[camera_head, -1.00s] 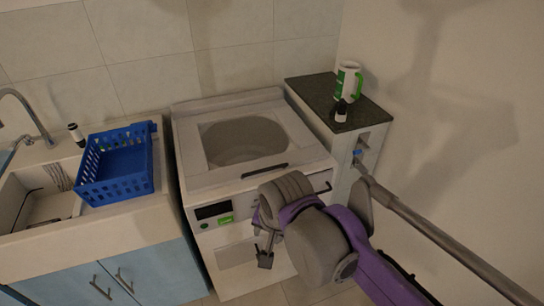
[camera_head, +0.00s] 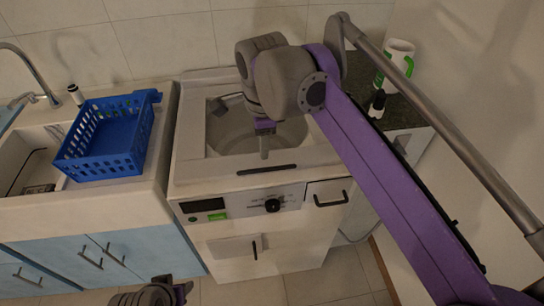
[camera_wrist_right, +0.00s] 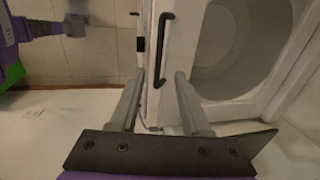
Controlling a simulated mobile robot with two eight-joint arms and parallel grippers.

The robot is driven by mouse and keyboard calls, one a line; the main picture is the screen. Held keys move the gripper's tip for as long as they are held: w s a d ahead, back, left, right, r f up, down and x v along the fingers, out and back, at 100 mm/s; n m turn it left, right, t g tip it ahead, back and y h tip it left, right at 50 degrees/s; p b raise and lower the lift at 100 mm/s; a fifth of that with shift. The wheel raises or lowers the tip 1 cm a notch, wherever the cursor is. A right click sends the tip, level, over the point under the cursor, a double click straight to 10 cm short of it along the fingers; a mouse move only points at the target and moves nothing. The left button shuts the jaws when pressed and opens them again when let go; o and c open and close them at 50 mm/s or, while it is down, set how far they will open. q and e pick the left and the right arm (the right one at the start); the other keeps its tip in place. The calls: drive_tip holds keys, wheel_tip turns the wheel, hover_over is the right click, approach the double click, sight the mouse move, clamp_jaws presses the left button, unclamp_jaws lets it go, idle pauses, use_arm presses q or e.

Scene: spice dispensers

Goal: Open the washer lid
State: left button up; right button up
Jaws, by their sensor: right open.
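The white washer (camera_head: 185,165) stands against the tiled wall, with its lid (camera_head: 315,152) down flat. The dark round drum shows through the lid's window. A black bar handle (camera_head: 267,170) lies along the lid's front edge; it also shows in the right wrist view (camera_wrist_right: 164,45). My right gripper (camera_head: 264,146) is over the lid, just behind the handle in the head view. In the right wrist view its fingers (camera_wrist_right: 158,85) are apart and empty, with the handle's near end close to the gap. My left gripper (camera_head: 170,290) is low in front of the washer, partly out of frame; its jaws are unclear.
A blue basket (camera_head: 108,138) sits on the sink counter to the left. The floor (camera_head: 340,270) before the washer looks clear.

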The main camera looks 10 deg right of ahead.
sight(262, 169)
drive_tip(key=f, duration=0.3)
drive_tip(key=w+f+b, duration=0.1)
drive_tip(key=f, duration=0.3)
drive_tip(key=w+f, duration=0.1)
drive_tip(key=f, duration=0.2)
drive_tip(key=shift+a+f+b, duration=0.15)
drive_tip(key=shift+f+b, duration=0.1)
drive_tip(key=shift+b, duration=0.05)
clamp_jaws()
idle(1.0)
